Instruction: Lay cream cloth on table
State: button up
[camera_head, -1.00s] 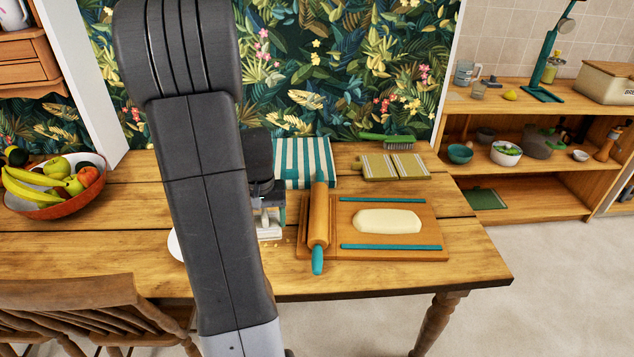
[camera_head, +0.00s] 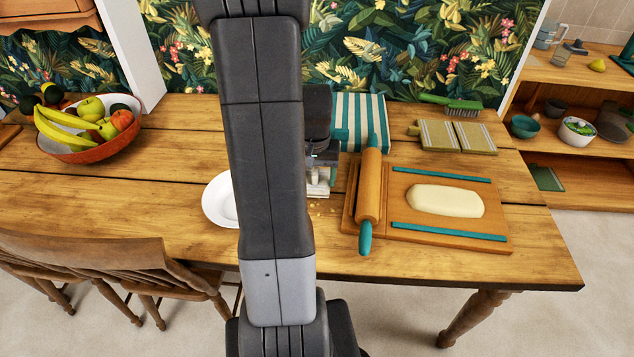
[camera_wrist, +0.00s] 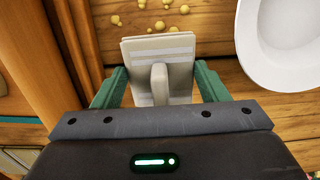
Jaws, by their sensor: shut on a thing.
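The cream cloth (camera_wrist: 180,50) is a folded, pale, flat piece with lighter stripes and a raised lobe in its middle. My gripper (camera_wrist: 160,74) is shut on it, with green fingers at its left and right sides. In the head view the cloth (camera_head: 321,183) shows below my gripper (camera_head: 322,164), at or just above the wooden table (camera_head: 120,205), left of the rolling pin. I cannot tell whether it touches the tabletop. My arm hides part of the table's middle.
A white plate (camera_head: 217,200) lies left of the cloth, partly behind my arm. A rolling pin (camera_head: 369,190) and dough (camera_head: 445,201) lie on a board at right. A teal-striped cloth (camera_head: 360,122) lies behind. A fruit bowl (camera_head: 105,150) stands at left. Crumbs (camera_wrist: 150,22) lie beside the cloth.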

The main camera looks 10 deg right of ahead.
aim_at(315, 172)
jog(key=shift+f, duration=1.35)
jog(key=shift+f, duration=0.15)
jog(key=o, duration=1)
jog(key=shift+c, duration=0.2)
notch_tip(315, 172, up, 12)
jog(key=shift+r+p, duration=0.2)
jog(key=shift+p, duration=0.35)
